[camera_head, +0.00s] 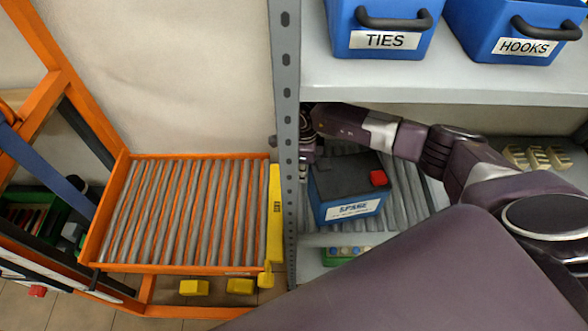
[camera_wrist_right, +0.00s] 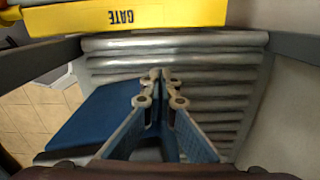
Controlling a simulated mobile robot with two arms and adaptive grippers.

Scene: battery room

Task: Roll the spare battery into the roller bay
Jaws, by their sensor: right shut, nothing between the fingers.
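The spare battery (camera_head: 345,188) is a dark blue box with a "SPARE" label and a red cap on its right. It sits upright on grey rollers on the shelf, just right of the grey post. My right gripper (camera_head: 304,150) is at its far left corner, partly hidden behind the post. In the right wrist view the gripper (camera_wrist_right: 160,75) is shut and empty over the rollers, with the blue battery (camera_wrist_right: 95,120) at left; contact is unclear. The orange-framed roller bed (camera_head: 185,210) left of the post is empty. A yellow gate (camera_head: 274,215) stands along its right edge. My left gripper is not in view.
The grey post (camera_head: 286,120) stands between the roller bed and the shelf rollers (camera_head: 408,190). Blue bins marked TIES (camera_head: 385,20) and HOOKS (camera_head: 510,25) stand on the upper shelf (camera_head: 420,82). Yellow blocks (camera_head: 194,287) lie below the bed's front edge.

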